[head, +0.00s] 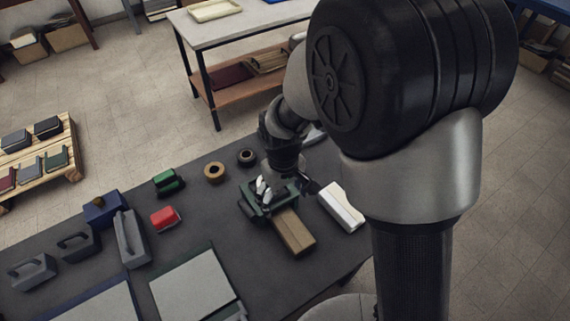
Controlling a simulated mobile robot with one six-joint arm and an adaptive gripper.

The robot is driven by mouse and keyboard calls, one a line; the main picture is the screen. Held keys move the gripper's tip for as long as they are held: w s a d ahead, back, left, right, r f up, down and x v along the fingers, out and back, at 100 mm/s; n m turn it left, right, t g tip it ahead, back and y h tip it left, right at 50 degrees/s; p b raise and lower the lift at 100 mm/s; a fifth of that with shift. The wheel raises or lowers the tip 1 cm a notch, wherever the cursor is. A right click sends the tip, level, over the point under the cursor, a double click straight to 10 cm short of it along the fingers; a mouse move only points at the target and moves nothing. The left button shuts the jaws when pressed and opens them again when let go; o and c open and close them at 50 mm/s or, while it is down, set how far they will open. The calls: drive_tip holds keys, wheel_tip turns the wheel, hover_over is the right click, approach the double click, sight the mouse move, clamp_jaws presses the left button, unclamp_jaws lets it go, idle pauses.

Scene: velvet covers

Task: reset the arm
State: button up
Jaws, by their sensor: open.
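My arm fills the right half of the head view. It bends down to the dark grey table (203,224). My gripper (286,184) points down at the table's right part, over or just behind a dark green object (258,208) with white pieces at its top. The gripper is open. Its fingers are small and partly merge with the dark green object, so I cannot tell whether they touch it. I see nothing held between them.
A brown block (294,232) and a white block (342,207) lie close to the gripper. Two tape rolls (214,172) (247,157), a red item (165,218), a green item (169,182) and several grey tools (131,238) lie further left. A workbench (245,28) stands behind.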

drive_tip(key=s+d+r+m+t, duration=0.2)
drive_tip(key=s+d+r, duration=0.3)
drive_tip(key=r, duration=0.4)
drive_tip(key=s+d+r+m+t, duration=0.1)
drive_tip(key=s+d+r+m, duration=0.25)
drive_tip(key=d+r, duration=0.5)
drive_tip(key=s+d+r+m+t, duration=0.1)
drive_tip(key=s+r, duration=0.3)
drive_tip(key=s, duration=0.4)
drive_tip(key=shift+d+t, duration=0.3)
drive_tip(key=shift+d, duration=0.15)
drive_tip(key=shift+w+r, duration=0.1)
drive_tip(key=shift+c, duration=0.3)
